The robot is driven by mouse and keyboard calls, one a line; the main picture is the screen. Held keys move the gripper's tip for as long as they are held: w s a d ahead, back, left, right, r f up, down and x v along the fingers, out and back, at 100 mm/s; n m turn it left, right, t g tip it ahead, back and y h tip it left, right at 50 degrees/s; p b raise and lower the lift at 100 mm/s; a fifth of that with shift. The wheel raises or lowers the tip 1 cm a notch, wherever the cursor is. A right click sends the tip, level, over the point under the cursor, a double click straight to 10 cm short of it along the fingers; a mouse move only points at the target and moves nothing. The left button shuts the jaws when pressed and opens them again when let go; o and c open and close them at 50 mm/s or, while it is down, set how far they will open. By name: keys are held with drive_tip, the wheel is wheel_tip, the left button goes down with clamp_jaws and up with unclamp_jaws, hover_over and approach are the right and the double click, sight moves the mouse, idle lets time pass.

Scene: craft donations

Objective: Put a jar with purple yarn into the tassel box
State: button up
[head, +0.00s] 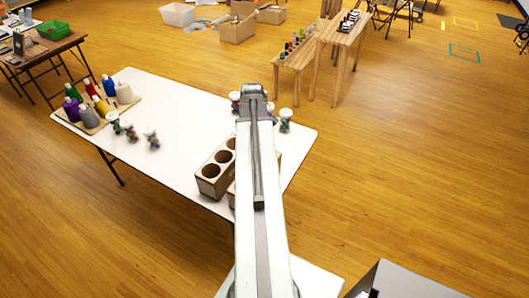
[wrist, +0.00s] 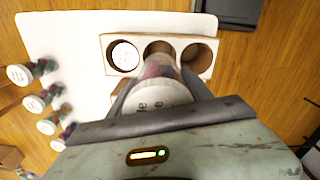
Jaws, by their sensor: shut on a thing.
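My gripper (wrist: 160,88) is shut on a jar (wrist: 158,96) with a white lid and reddish-purple contents. In the wrist view the jar overlaps the middle hole of a pale wooden box (wrist: 106,42) with three round holes. I cannot tell whether its lower end is in the hole or above it. The left hole shows a white, marked disc like a jar lid (wrist: 124,56); the right hole looks empty. In the head view my arm hides the held jar. A wooden box (head: 207,187) with dark round holes stands left of my arm. No tassel label is readable.
Several white-lidded jars (wrist: 45,126) stand on the white table (head: 185,115), at the left in the wrist view. A board with coloured bottles (head: 92,128) is at the table's far left. Part of another wooden box shows beside my arm. The table's middle is clear.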

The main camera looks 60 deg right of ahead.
drive_tip(key=shift+s+f+b, duration=0.1)
drive_tip(key=shift+f+b, duration=2.7)
wheel_tip(320, 180, down, 8)
drive_tip(key=s+a+b, duration=0.1)
drive_tip(key=b, duration=0.8)
drive_tip(key=shift+s+a+b, duration=0.15)
drive_tip(key=shift+s+b, duration=0.15)
drive_tip(key=shift+b, duration=0.05)
drive_tip(key=o, duration=1.5)
drive_tip(key=shift+w, duration=0.1)
drive_tip(key=r+p, duration=0.6)
drive_tip(key=p, duration=0.1)
drive_tip(key=w+r+p, duration=0.1)
drive_tip(key=r+p, duration=0.2)
drive_tip(key=p, duration=0.1)
drive_tip(key=shift+d+r, duration=0.25)
drive_tip(key=shift+d, duration=0.1)
drive_tip(key=shift+f, duration=0.1)
